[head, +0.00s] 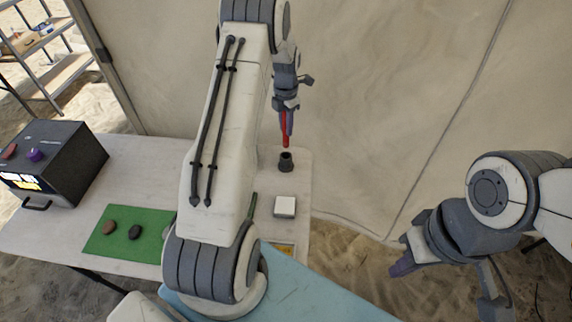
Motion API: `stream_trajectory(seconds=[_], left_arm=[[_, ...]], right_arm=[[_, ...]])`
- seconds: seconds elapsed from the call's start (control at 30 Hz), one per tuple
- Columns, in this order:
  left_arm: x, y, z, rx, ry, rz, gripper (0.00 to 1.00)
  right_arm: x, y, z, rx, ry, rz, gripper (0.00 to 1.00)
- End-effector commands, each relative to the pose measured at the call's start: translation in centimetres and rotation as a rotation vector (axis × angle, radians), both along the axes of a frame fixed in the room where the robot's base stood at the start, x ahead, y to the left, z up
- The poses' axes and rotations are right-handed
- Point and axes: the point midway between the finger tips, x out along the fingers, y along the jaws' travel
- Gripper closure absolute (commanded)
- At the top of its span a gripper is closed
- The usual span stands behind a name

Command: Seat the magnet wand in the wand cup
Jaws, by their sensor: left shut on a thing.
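The magnet wand (286,141) shows as a thin red rod, pointing down. My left gripper (288,122) is shut on its upper part, which is mostly hidden by the fingers. The wand cup (286,163) is a small dark cup standing near the table's back right corner. In the head view the wand's lower tip appears just above the cup's mouth; I cannot tell how far above it is or whether they are lined up in depth. My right gripper (401,266) is off the table at the right, and its fingers are too unclear to read.
A white square block (285,207) sits in front of the cup. A green mat (157,222) holds a brown stone (109,227) and a black stone (134,232). A black box with knobs (62,158) stands at the left. My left arm covers the table's middle.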

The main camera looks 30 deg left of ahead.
Motion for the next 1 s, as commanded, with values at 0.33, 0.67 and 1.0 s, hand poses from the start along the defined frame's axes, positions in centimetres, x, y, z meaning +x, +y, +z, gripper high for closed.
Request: stream_trajectory(seconds=[0.33, 0.67, 1.0], left_arm=[[-0.1, -0.1, -5.0, -0.001, 0.003, -0.002, 1.00], [-0.1, -0.1, -8.9, -0.001, 0.003, -0.003, 1.00], [0.0, 0.0, -9.6, 0.000, 0.000, -0.003, 1.00]], right_arm=[[0.0, 0.0, 1.5, 0.000, 0.000, -0.001, 1.00], [0.0, 0.0, 2.7, 0.000, 0.000, -0.001, 1.00], [0.0, 0.0, 2.6, 0.000, 0.000, -0.001, 1.00]])
